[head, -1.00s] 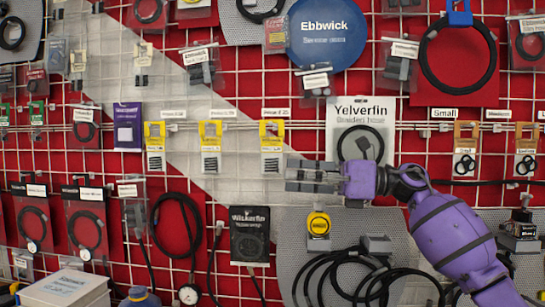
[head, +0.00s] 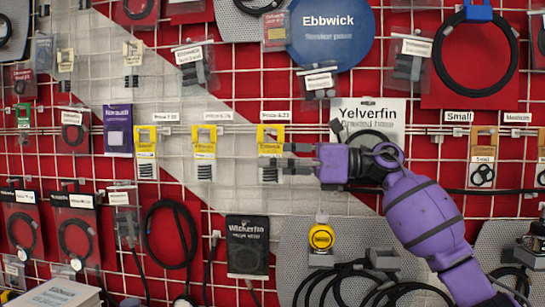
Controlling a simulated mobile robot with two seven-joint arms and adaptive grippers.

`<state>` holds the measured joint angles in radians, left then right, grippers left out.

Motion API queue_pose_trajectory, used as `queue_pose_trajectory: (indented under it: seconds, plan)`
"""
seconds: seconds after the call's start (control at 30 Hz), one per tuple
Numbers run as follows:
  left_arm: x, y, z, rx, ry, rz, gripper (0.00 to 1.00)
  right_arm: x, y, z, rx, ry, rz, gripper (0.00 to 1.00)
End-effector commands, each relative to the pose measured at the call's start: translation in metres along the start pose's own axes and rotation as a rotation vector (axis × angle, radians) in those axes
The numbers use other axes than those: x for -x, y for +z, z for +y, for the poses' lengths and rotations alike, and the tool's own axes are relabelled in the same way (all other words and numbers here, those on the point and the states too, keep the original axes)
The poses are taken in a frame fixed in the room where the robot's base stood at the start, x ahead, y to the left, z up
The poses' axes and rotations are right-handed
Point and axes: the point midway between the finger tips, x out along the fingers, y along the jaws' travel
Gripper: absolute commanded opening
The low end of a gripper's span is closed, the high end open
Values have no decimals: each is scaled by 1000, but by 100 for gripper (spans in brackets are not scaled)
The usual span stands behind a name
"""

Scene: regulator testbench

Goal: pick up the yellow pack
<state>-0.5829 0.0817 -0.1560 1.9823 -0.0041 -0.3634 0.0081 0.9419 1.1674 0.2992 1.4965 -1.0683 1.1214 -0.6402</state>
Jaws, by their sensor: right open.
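Three packs with yellow tops hang in a row on the grid wall: a left one (head: 146,141), a middle one (head: 204,141) and a right one (head: 271,133). Each has a clear lower part with dark contents. My right gripper (head: 272,163) is open, and its grey fingers point left at the right yellow pack. The fingers overlap that pack's lower part and hide some of it. I cannot tell whether they touch it. My left gripper is not in view.
A purple pack (head: 117,130) hangs left of the yellow ones. A white Yelverfin card (head: 367,113) hangs behind my right wrist. A black Wickerfin pack (head: 247,247) and a round yellow item (head: 321,237) are below. Bare grid lies between the yellow packs and the Wickerfin pack.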

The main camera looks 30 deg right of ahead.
Motion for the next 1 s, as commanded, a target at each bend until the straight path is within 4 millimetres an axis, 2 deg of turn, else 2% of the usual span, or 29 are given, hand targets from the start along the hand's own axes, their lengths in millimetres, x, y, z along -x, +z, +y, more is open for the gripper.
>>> queue_pose_trajectory:
  seconds: [0.1,0.3,0.63,1.0]
  plan:
    - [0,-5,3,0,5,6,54,-7,0,0,-1,1,0,42]
    - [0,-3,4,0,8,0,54,-8,-2,0,-3,0,2,42]
    - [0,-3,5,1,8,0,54,-8,-2,0,-3,0,2,0]
    - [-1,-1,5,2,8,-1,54,-8,1,-1,-2,0,2,0]
